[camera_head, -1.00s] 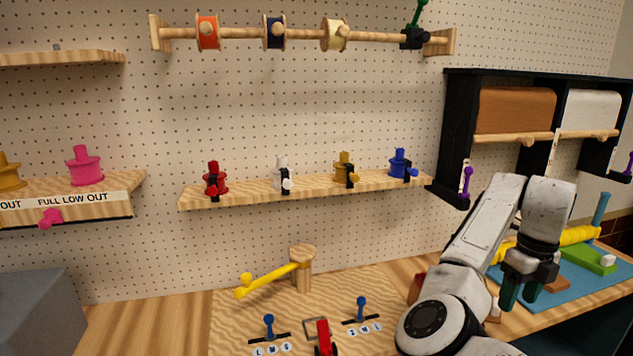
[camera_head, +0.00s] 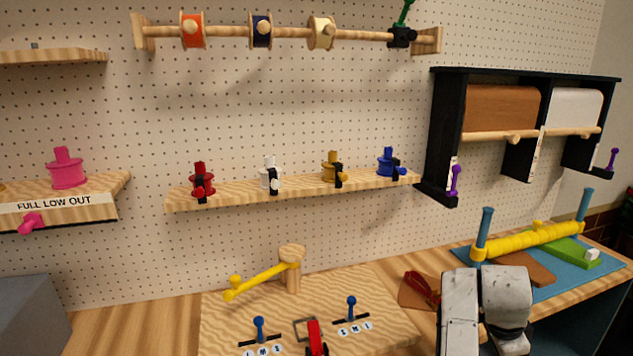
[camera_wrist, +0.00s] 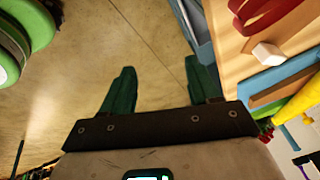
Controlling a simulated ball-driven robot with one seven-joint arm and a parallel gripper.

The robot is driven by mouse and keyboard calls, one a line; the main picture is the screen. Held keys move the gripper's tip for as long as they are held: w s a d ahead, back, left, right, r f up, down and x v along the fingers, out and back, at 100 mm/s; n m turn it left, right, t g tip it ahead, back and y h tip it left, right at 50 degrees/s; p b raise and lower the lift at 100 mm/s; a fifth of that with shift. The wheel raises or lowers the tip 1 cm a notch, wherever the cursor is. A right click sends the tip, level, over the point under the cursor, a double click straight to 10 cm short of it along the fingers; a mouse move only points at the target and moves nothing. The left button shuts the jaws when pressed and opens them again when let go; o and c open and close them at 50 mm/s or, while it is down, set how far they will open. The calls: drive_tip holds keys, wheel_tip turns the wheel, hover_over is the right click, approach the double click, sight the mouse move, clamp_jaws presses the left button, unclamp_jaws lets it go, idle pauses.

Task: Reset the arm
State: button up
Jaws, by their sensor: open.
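My arm shows at the lower right of the head view as white links, low in front of the bench; my gripper is out of that view. In the wrist view my gripper (camera_wrist: 160,92) has two dark green fingers spread wide apart. Nothing is between them, and bare floor shows beyond. The bench edge with a wooden top lies to the right of the fingers in the wrist view.
A yellow roller (camera_head: 530,240) between blue posts stands on a blue mat (camera_head: 560,286) at the right. A red tool (camera_head: 421,288) lies beside it. A wooden post with a yellow lever (camera_head: 262,281) stands mid-bench. Shelves and paper rolls (camera_head: 500,108) line the pegboard wall.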

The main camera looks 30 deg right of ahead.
drive_tip(key=s+a+f+n+y, duration=0.1)
drive_tip(key=s+a+f+n, duration=0.3)
drive_tip(key=a+n, duration=0.4)
drive_tip(key=s+a+f+n+t+y, duration=0.1)
drive_tip(key=s+a+f+n, duration=0.3)
drive_tip(key=a+n, duration=0.4)
drive_tip(key=s+a+f+n+y, duration=0.1)
drive_tip(key=s+a+f+n, duration=0.3)
drive_tip(key=a, duration=0.8)
drive_tip(key=f+n, duration=0.2)
drive_tip(key=n, duration=0.1)
drive_tip(key=shift+s+n+y, duration=0.4)
drive_tip(key=shift+d, duration=0.1)
